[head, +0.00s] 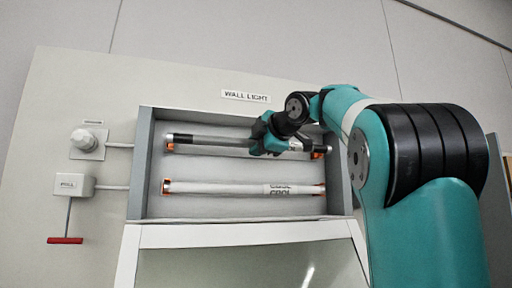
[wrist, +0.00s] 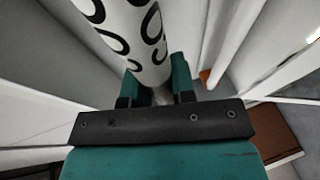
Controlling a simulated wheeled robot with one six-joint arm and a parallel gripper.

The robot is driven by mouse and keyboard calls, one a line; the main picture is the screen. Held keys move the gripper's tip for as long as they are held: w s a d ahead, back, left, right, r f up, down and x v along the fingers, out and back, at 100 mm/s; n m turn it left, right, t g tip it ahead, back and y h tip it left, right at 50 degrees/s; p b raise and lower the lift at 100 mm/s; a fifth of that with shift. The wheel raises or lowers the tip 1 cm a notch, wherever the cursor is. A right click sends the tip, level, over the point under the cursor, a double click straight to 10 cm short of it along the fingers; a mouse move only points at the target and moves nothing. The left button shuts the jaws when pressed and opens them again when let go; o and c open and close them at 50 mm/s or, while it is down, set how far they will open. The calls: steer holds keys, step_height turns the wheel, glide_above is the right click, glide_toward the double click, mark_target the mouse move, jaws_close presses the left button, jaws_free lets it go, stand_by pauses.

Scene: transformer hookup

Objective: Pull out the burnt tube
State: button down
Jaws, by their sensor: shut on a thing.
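The upper tube (head: 215,141) has a dark left end and spans the open wall light box (head: 145,165). My gripper (head: 282,148) is at its right half and shut on it. In the wrist view the gripper's two teal fingers (wrist: 157,92) close on either side of the tube (wrist: 130,30), which shows white with black printed marks. Orange sockets (head: 169,147) show just below the tube's ends; I cannot tell whether the ends are still seated. The lower tube (head: 225,188) is white, has a "COOL" label and lies between its own orange end sockets.
Left of the box are a round knob (head: 88,140) and a pull switch (head: 74,185) with a red handle (head: 65,240). A "WALL LIGHT" sign (head: 246,96) is above. A white-framed cover (head: 240,234) hangs below the box. My arm fills the right side.

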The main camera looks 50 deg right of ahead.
steer(key=shift+s+a, duration=0.6)
steer(key=shift+s, duration=0.3)
steer(key=shift+s+a, duration=0.55)
steer(key=shift+s, duration=0.35)
